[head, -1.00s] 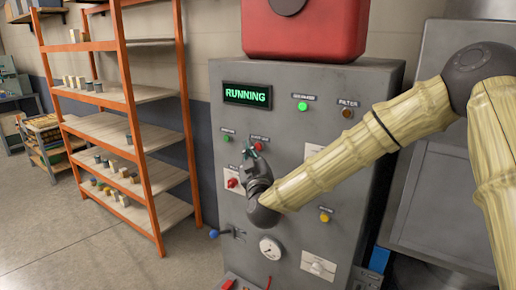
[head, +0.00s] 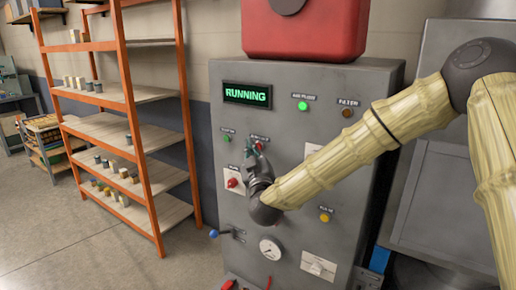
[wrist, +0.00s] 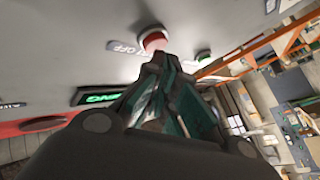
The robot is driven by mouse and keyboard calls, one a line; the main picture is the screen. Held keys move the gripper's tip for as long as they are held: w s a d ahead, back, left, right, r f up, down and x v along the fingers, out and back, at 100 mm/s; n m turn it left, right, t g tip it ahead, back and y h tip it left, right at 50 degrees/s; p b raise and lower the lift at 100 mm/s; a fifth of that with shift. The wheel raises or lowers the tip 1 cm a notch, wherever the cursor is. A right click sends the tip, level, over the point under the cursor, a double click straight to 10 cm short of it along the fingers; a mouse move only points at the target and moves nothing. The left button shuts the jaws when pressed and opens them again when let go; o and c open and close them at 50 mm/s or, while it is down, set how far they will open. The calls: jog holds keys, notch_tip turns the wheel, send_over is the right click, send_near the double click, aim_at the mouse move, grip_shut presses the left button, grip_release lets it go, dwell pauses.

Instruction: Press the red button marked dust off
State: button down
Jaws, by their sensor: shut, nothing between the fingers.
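In the head view my gripper (head: 256,150) is at the panel just below a small label (head: 259,137), and the button is mostly hidden there. The display (head: 247,95) reads "RUNNING" in green.
A green button (head: 227,139) is left of my gripper and a red knob (head: 232,183) lies below left. A lit green lamp (head: 302,106), a yellow button (head: 324,217) and a gauge (head: 270,248) are also on the panel. An orange shelf (head: 130,110) stands at left.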

jog(key=shift+w+d, duration=0.25)
jog(key=shift+w, duration=0.05)
dwell(0.9)
jog(key=shift+s+a, duration=0.1)
jog(key=shift+s+a+b, duration=0.3)
jog(key=shift+s+a, duration=0.1)
jog(key=shift+s, duration=0.15)
jog(key=shift+s, duration=0.1)
jog(key=shift+s+a+b, duration=0.25)
jog(key=shift+s+a, duration=0.5)
jog(key=shift+s, duration=0.25)
jog(key=shift+s+a+b, duration=0.2)
jog(key=shift+s+a, duration=0.55)
jog(key=shift+s, duration=0.2)
jog(key=shift+f, duration=0.15)
